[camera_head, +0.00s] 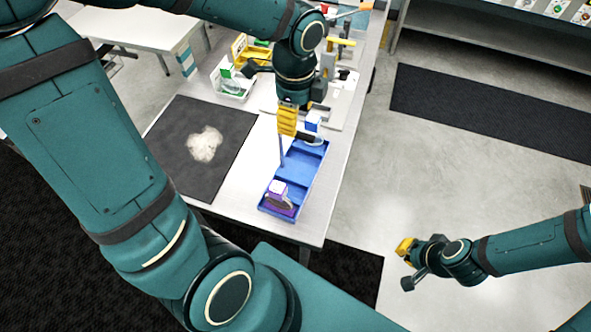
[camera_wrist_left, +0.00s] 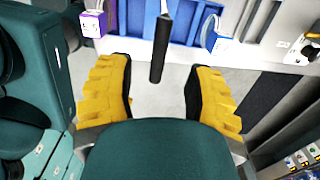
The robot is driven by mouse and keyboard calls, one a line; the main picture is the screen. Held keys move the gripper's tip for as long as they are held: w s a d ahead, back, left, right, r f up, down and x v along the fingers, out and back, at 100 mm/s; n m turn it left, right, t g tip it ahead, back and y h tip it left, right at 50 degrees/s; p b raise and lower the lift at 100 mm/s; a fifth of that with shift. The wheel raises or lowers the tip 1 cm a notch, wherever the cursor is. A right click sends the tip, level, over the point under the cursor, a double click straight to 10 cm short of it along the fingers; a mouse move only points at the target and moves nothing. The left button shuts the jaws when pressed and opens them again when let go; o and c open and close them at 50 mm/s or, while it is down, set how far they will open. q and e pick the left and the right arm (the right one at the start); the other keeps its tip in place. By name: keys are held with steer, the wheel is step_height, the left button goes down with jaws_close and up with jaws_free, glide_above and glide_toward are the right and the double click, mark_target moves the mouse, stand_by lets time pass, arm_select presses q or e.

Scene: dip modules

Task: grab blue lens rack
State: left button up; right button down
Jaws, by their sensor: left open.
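The blue lens rack (camera_head: 299,166) lies lengthwise near the table's right edge. Its wall also shows at the top of the left wrist view (camera_wrist_left: 135,22). A purple-and-white item (camera_head: 280,193) sits at its near end and a blue-and-white item (camera_head: 313,121) at its far end. A dark handle (camera_wrist_left: 159,55) sticks out from the rack side. My left gripper (camera_head: 287,122) is at the rack's far half, its yellow fingers open, with the handle between and apart from them in the wrist view. My right gripper (camera_head: 405,247) hangs over the floor; its finger gap is unclear.
A dark mat (camera_head: 185,165) with a crumpled clear item (camera_head: 205,143) lies left of the rack. A white bin (camera_head: 232,86) and other cluttered items stand farther back. The table's near right corner (camera_head: 310,228) is bare. Open floor lies to the right.

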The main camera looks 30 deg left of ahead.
mark_target(296, 137)
arm_select(q)
steer(key=shift+d+f+b, duration=0.1)
steer(key=shift+f+b, duration=0.25)
steer(key=shift+f, duration=2.65)
jaws_close()
